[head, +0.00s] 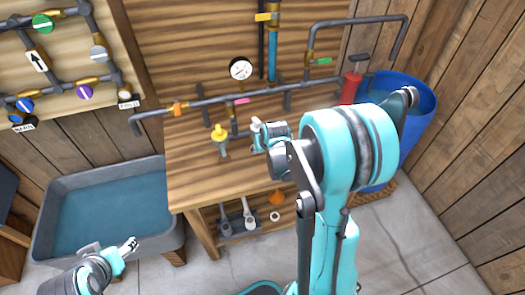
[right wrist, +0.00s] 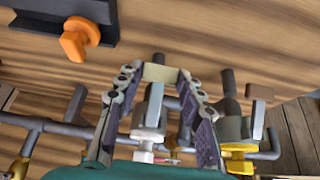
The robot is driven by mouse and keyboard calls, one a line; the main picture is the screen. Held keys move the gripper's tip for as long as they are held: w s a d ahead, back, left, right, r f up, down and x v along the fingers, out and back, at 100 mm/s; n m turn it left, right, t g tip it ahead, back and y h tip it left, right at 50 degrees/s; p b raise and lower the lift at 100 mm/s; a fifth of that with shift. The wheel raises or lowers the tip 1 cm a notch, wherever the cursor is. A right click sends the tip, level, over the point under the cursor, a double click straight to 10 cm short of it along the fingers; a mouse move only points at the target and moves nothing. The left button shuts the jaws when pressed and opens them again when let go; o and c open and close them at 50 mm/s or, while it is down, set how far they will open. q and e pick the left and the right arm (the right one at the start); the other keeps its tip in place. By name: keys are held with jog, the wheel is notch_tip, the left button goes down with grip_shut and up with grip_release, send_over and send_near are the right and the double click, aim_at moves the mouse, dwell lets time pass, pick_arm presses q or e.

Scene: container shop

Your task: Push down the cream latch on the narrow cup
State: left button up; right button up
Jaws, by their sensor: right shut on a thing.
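In the right wrist view, the cream latch (right wrist: 160,73) is a small pale block between the fingertips of my right gripper (right wrist: 160,78). The fingers are shut on it, one on each side. A grey upright piece (right wrist: 151,110) stands below it between the fingers; I cannot tell whether this is the narrow cup. In the head view my right gripper (head: 262,132) is over the wooden bench, and my arm hides part of the area. My left gripper (head: 130,245) is at the lower left by the grey basin, away from the latch; its jaw opening is unclear.
Pipes and a pressure gauge (head: 240,69) line the back of the bench (head: 190,180). A yellow-topped valve (head: 219,133) stands left of my right gripper. A blue barrel (head: 412,125) is at the right, a water-filled basin (head: 50,225) at the left.

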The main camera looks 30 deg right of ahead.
jog(key=shift+f+t+b, duration=0.3)
jog(key=shift+w+r, duration=0.1)
jog(key=shift+r, duration=0.1)
jog(key=o, duration=1.2)
jog(key=shift+w, duration=0.1)
jog(key=shift+c, duration=0.2)
jog(key=v, duration=1.2)
jog(key=shift+s, duration=0.25)
jog(key=shift+a+f, duration=0.1)
jog(key=shift+f, duration=0.05)
